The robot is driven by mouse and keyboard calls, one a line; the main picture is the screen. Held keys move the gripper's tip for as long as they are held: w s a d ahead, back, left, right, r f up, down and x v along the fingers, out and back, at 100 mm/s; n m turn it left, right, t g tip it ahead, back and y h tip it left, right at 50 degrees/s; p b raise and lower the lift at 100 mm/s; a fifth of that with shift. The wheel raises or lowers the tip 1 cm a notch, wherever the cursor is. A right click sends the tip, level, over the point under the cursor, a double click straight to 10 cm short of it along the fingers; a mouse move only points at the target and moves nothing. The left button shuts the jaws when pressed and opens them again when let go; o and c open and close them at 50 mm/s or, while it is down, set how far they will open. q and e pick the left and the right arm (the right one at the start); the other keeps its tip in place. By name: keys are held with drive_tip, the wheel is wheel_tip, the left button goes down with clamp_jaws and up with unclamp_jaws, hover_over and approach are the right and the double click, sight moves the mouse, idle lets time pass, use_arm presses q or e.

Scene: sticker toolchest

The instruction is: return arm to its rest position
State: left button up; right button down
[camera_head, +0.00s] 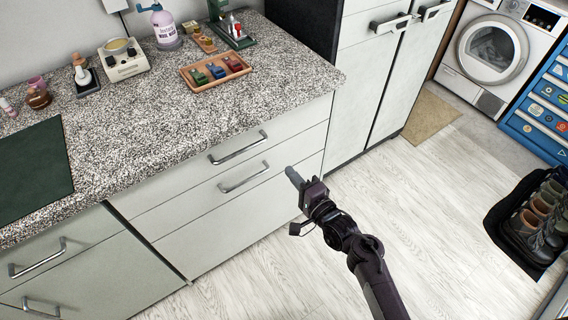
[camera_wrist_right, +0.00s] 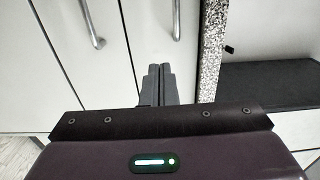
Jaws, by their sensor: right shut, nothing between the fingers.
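My right arm comes in from the bottom right of the head view. Its gripper (camera_head: 293,176) is in front of the grey drawer fronts (camera_head: 247,207), below the counter edge and to the right of the drawer handles. In the right wrist view the two dark fingers (camera_wrist_right: 159,72) are together, with nothing between them. Behind them are pale cabinet fronts (camera_wrist_right: 88,83) with metal handles and the speckled counter edge (camera_wrist_right: 211,45). My left gripper is not in view.
The speckled counter (camera_head: 141,117) holds a wooden tray (camera_head: 193,81) with small coloured items, a spray bottle (camera_head: 164,27) and several small things. A shoe tray (camera_head: 509,234), a blue tool chest (camera_head: 540,112) and a washing machine (camera_head: 486,62) stand at the right. Open floor (camera_head: 445,215) lies between.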

drive_tip(key=s+d+f+n+g+h, duration=0.2)
drive_tip(key=s+f, duration=0.3)
drive_tip(key=f, duration=0.4)
drive_tip(key=s+d+f+n+g+h, duration=0.15)
drive_tip(key=s+f, duration=0.25)
drive_tip(key=f, duration=0.5)
drive_tip(key=s+d+f+n+g+h, duration=0.25)
drive_tip(key=s+f, duration=0.25)
drive_tip(key=f, duration=0.4)
drive_tip(key=s+d+f+n+g+h, duration=0.1)
drive_tip(key=s+d+f, duration=0.3)
drive_tip(key=s, duration=0.5)
drive_tip(key=s+d+f+n+g+h, duration=0.1)
drive_tip(key=s+d+f+n+g, duration=0.3)
drive_tip(key=s, duration=0.6)
drive_tip(key=s+d+f+n+g+h, duration=0.1)
drive_tip(key=s+d+f+n+g, duration=0.2)
drive_tip(key=s+f, duration=0.5)
drive_tip(key=shift+s+d+h, duration=0.3)
drive_tip(key=shift+s+d, duration=0.45)
drive_tip(key=shift+s, duration=0.15)
